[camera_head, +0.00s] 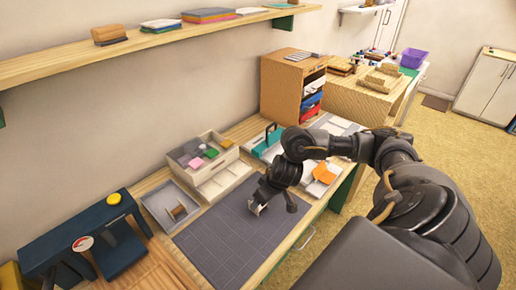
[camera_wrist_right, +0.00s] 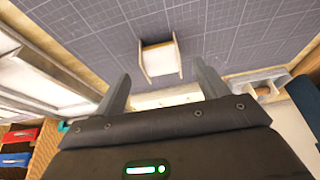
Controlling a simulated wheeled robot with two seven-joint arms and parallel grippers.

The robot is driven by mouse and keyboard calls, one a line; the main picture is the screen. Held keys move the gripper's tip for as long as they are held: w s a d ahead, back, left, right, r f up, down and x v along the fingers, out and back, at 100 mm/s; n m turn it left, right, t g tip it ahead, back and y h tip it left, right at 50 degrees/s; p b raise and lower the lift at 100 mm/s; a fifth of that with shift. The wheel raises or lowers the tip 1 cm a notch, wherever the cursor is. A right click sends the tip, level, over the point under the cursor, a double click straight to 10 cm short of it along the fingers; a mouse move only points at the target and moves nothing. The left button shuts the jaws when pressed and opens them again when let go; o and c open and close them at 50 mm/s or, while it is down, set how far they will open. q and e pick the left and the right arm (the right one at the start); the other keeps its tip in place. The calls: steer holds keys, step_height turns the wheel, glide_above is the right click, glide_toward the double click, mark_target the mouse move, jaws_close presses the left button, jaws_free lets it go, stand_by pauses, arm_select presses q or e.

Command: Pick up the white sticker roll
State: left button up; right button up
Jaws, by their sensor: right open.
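The white sticker roll (camera_wrist_right: 158,61) sits on the grey gridded mat, with a white middle and tan sides in the right wrist view. In the head view it shows as a small pale piece (camera_head: 258,208) under my right gripper, partly hidden by it. My right gripper (camera_wrist_right: 162,72) is open, with its two fingers spread and the roll in line with the gap between them. The roll looks to be beyond the fingertips, and I see no contact. My left gripper is not in view.
The gridded mat (camera_head: 220,245) is mostly clear. A grey tray (camera_head: 155,207) holding a brown spool (camera_head: 179,212) lies left of it. A pale box of coloured pads (camera_head: 190,172) stands behind. A dark blue stand (camera_head: 60,240) is at far left.

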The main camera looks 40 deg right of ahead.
steer(key=shift+w+f, duration=0.1)
steer(key=shift+f, duration=0.25)
steer(key=b+x, duration=0.1)
steer(key=x, duration=0.3)
steer(key=shift+w+f, duration=0.15)
steer(key=shift+w, duration=0.05)
